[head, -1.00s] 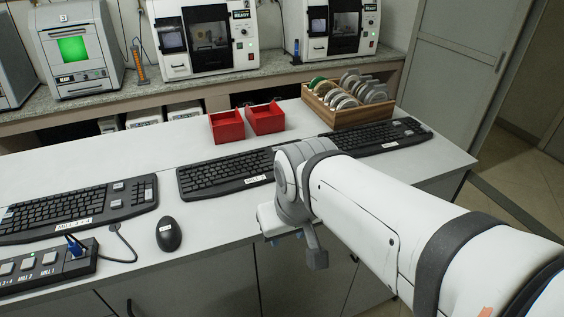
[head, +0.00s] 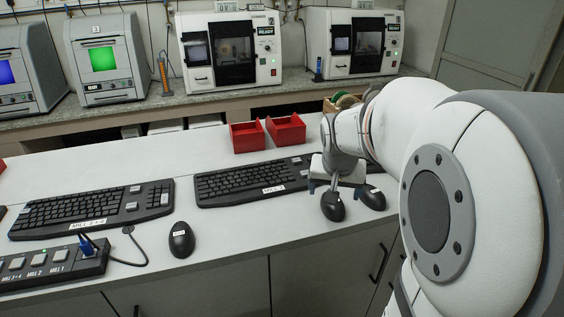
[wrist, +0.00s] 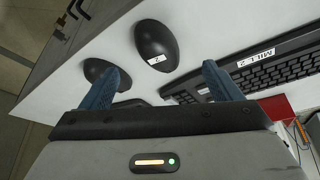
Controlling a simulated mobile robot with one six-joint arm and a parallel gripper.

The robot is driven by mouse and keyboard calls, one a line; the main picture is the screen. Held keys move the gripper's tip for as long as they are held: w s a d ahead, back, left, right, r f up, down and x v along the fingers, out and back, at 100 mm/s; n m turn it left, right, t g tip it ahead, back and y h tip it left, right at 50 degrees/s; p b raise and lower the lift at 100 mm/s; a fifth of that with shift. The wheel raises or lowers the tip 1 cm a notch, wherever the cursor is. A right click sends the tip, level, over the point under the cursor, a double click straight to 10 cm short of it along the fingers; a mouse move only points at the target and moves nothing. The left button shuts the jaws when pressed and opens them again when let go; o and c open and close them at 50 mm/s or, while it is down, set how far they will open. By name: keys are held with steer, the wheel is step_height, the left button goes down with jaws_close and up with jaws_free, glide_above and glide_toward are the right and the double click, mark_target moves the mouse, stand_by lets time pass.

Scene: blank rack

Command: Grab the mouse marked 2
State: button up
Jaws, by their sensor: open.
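The mouse marked 2 (wrist: 154,42) is black with a white label. It lies on the white table beyond and between my fingertips in the wrist view, apart from them. In the head view it appears to be the dark mouse (head: 332,207) just below my gripper (head: 335,188); its label cannot be read there. My gripper (wrist: 162,70) is open and empty, with blue fingers. A second black mouse (wrist: 98,70) lies beside it, partly hidden by the left finger in the wrist view; it also shows in the head view (head: 373,199).
A third mouse (head: 181,241) lies left of a keyboard (head: 235,183). Another keyboard (head: 90,212) and a switch box (head: 50,264) stand farther left. Red bins (head: 286,129) stand behind my gripper. The table's front edge is close to the mice.

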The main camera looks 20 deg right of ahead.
steer(key=shift+w+d+f, duration=0.3)
steer(key=shift+f, duration=0.15)
steer(key=p+x, duration=0.1)
steer(key=x, duration=0.6)
steer(key=shift+d+r, duration=0.1)
steer(key=shift+c, duration=0.4)
steer(key=c, duration=1)
